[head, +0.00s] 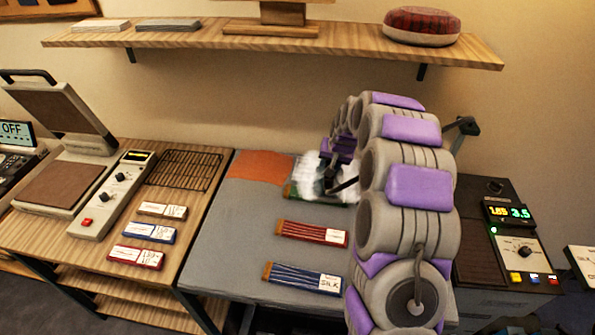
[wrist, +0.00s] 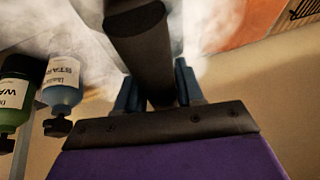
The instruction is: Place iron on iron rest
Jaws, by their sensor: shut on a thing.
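My gripper (head: 336,168) is shut on the dark handle of the iron (head: 345,187), above the back of the grey ironing surface. In the wrist view the two blue fingers of my gripper (wrist: 158,88) sit either side of the iron's black handle (wrist: 137,35). White steam surrounds the iron and hides most of its body, so I cannot tell whether it touches the green cloth (head: 297,190) below. The iron rest, a black wire rack (head: 185,170), lies empty on the wooden table to the left. A corner of the rack (wrist: 306,9) shows in the wrist view.
An orange patch (head: 258,166) lies between iron and rack. Red (head: 310,232) and blue (head: 303,279) striped cloths lie in front. A control box (head: 118,195) and press (head: 62,150) stand left. A shelf (head: 330,40) hangs above. Two bottles (wrist: 62,88) show in the wrist view.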

